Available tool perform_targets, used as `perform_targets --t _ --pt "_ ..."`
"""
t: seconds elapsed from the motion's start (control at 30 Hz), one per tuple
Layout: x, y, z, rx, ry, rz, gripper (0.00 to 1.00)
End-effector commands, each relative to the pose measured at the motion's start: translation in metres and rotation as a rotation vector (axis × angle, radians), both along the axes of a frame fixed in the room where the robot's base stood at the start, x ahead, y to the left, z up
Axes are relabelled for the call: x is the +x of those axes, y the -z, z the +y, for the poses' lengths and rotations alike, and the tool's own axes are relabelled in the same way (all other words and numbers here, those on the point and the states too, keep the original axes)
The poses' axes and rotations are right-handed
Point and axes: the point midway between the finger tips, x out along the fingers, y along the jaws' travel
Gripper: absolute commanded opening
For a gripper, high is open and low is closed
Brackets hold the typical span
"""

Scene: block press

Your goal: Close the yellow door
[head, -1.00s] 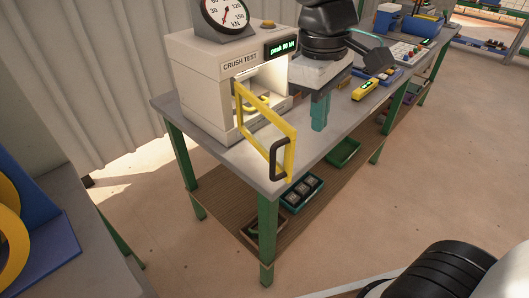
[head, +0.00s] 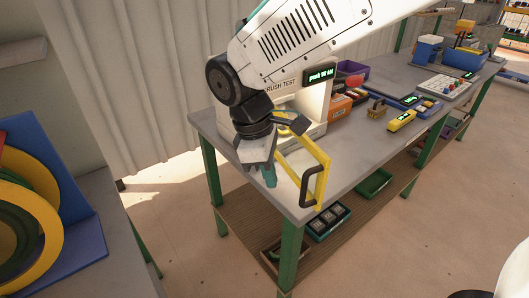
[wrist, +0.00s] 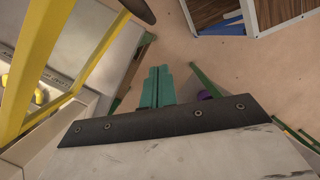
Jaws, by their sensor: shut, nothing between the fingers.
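The yellow door (head: 325,182) is an open frame with a black handle (head: 308,190). It stands swung out from the front of the white crush-test press (head: 317,98), over the table's near edge. My gripper (head: 269,176) points down to the left of the door, with teal fingers together and empty. My arm and gripper hide the hinge side and much of the press. In the wrist view the shut fingers (wrist: 158,86) are at the centre, apart from the yellow door bars (wrist: 38,52) at the left. The handle's black end (wrist: 138,9) shows at the top.
The grey table (head: 350,143) has green legs and a lower shelf with bins. An orange box (head: 338,106), a yellow meter (head: 402,120) and a keypad panel (head: 440,87) stand to the right of the press. Open floor lies in front. A blue rack with yellow rings (head: 30,215) is at the left.

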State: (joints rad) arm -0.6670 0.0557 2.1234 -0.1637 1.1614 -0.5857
Motion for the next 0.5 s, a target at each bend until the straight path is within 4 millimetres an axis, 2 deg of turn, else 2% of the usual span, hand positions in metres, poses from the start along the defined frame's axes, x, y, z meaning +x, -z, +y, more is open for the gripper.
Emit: perform_targets --t 0.07,0.23,0.5 --pt "-0.001 0.016 -0.004 -0.002 0.002 0.003 0.0" --pt "-0.007 0.012 -0.03 0.001 0.004 -0.001 0.0" --pt "-0.01 0.013 -0.042 0.0 0.001 0.0 0.0"
